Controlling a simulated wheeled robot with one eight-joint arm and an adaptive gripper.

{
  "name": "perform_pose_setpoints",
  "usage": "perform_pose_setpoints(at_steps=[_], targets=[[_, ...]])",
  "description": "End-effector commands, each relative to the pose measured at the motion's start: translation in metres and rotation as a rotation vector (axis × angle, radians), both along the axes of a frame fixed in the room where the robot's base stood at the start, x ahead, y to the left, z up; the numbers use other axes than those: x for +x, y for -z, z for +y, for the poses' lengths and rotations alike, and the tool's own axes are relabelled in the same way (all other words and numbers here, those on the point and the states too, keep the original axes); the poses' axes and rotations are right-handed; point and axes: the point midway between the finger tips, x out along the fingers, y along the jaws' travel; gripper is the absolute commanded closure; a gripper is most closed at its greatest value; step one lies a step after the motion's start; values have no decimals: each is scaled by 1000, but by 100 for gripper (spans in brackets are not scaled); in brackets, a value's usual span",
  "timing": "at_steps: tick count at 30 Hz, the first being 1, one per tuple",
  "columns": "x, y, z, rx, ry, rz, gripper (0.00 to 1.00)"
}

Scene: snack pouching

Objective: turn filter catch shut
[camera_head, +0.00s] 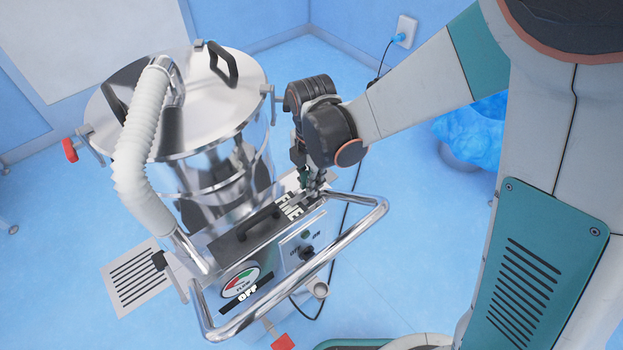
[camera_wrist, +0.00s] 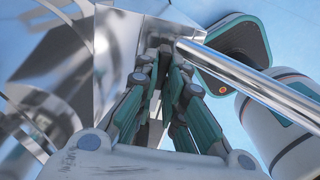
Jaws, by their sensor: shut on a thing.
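The filter housing (camera_head: 232,243) is a grey box at the foot of a shiny metal drum, with a black handle (camera_head: 258,222) and the label "FINE" (camera_head: 291,206) on top. My gripper (camera_head: 314,190) points down at the right end of this box, beside the label. In the wrist view, my gripper (camera_wrist: 162,72) has its fingers closed together on a small dark catch (camera_wrist: 160,42) at the edge of the shiny metal panel. The fingers hide most of the catch, so I cannot tell how far it is turned.
A chrome push bar (camera_head: 376,214) curves close to my gripper; it also crosses the upper right of the wrist view (camera_wrist: 245,78). The lidded drum (camera_head: 225,105) and white hose (camera_head: 140,150) stand left. A gauge (camera_head: 240,282) and switch (camera_head: 306,253) face front.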

Motion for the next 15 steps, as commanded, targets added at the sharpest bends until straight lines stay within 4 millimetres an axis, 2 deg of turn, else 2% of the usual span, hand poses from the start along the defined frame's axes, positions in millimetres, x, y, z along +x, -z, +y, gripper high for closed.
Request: perform_pose_setpoints(at_steps=[3, 4, 6, 15], targets=[[1, 0, 0, -1, -2, -1, 100], [1, 0, 0, -1, -2, -1, 86], [1, 0, 0, -1, -1, -1, 70], [0, 0, 0, -1, 0, -1, 70]])
